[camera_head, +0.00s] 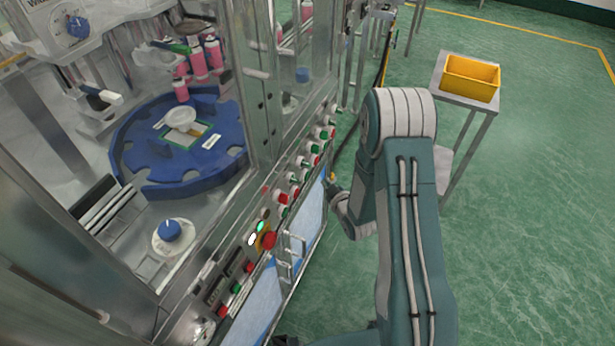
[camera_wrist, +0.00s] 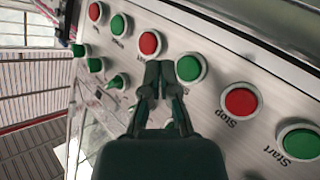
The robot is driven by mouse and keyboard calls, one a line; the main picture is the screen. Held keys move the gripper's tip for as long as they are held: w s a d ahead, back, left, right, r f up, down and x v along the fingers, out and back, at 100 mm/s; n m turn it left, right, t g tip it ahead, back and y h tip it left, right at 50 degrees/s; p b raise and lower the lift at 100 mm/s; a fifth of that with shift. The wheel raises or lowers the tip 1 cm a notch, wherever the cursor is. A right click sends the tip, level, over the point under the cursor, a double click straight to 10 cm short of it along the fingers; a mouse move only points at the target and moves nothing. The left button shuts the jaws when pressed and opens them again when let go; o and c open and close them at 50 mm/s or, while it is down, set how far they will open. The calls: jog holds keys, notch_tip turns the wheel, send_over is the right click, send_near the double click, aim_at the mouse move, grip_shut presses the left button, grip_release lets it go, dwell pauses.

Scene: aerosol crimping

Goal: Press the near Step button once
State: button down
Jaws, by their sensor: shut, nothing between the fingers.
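A metal control panel (camera_wrist: 211,100) carries red and green round buttons in the wrist view. My gripper (camera_wrist: 160,68) is shut and empty, its fingertips over the panel between a red button (camera_wrist: 150,43) and a green button (camera_wrist: 190,67), very close to the green one. I cannot tell whether they touch the panel. I cannot read a Step label; the legible labels, upside down, are Stop by a red button (camera_wrist: 239,102) and Start by a green button (camera_wrist: 299,141). In the head view my gripper (camera_head: 331,178) is beside the panel, partly hidden by my arm.
A red emergency-stop knob (camera_head: 268,240) on yellow and metal handles (camera_head: 290,255) stick out along the machine front. A blue rotary table (camera_head: 140,165) sits behind the frame. A yellow bin (camera_head: 470,78) stands on a small table at right. The green floor right of my arm is clear.

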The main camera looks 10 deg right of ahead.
jog(key=shift+s+d, duration=0.55)
jog(key=shift+d, duration=0.3)
jog(key=shift+s, duration=0.15)
dwell(0.3)
